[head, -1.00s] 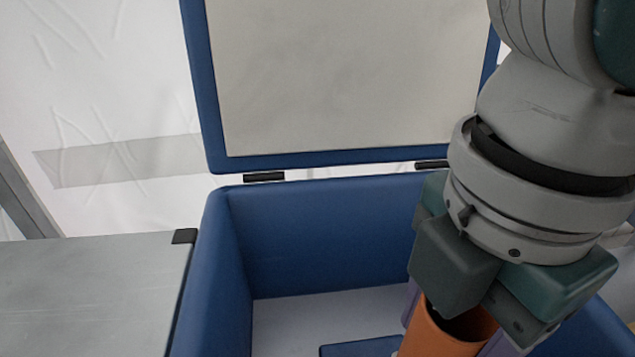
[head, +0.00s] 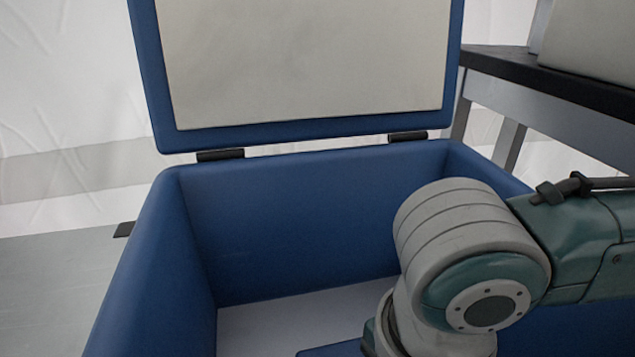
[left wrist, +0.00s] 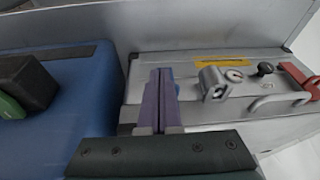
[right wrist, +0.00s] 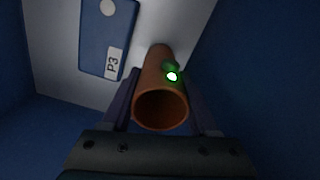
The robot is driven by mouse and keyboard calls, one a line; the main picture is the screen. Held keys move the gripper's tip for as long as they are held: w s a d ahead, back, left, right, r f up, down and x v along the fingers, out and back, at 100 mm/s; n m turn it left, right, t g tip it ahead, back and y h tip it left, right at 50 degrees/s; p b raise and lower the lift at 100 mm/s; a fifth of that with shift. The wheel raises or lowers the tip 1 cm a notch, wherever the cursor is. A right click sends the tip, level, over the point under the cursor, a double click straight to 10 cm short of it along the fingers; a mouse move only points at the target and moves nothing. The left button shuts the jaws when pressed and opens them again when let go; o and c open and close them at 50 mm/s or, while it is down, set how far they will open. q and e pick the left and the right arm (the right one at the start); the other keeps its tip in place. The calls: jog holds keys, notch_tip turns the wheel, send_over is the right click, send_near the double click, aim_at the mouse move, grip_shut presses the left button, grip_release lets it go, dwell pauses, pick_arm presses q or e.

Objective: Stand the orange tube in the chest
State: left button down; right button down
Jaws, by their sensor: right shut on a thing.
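The blue chest (head: 280,232) stands open in the head view, its lid (head: 310,65) raised at the back. My right arm reaches down into the chest; its gripper is hidden there. In the right wrist view my right gripper (right wrist: 160,92) is shut on the orange tube (right wrist: 153,78), with its open end towards the camera. The tube points down towards the pale chest floor, beside a blue plate marked P3 (right wrist: 106,38). I cannot tell whether its far end touches the floor. In the left wrist view my left gripper (left wrist: 160,98) is shut and empty, outside the chest.
A small green light (right wrist: 172,76) glows at the tube's side. The left wrist view shows a grey metal surface with a latch (left wrist: 220,80) and a red handle (left wrist: 298,78). A dark-topped table (head: 550,80) stands behind right in the head view.

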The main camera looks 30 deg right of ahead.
jog(key=shift+f, duration=0.55)
pick_arm(q)
jog(key=shift+f, duration=0.2)
pick_arm(e)
jog(key=shift+r, duration=0.1)
pick_arm(q)
jog(key=shift+d, duration=0.1)
pick_arm(e)
jog(key=shift+c, duration=0.8)
grip_release()
pick_arm(q)
notch_tip(320, 180, up, 6)
jog(key=p, duration=0.6)
pick_arm(e)
notch_tip(320, 180, up, 12)
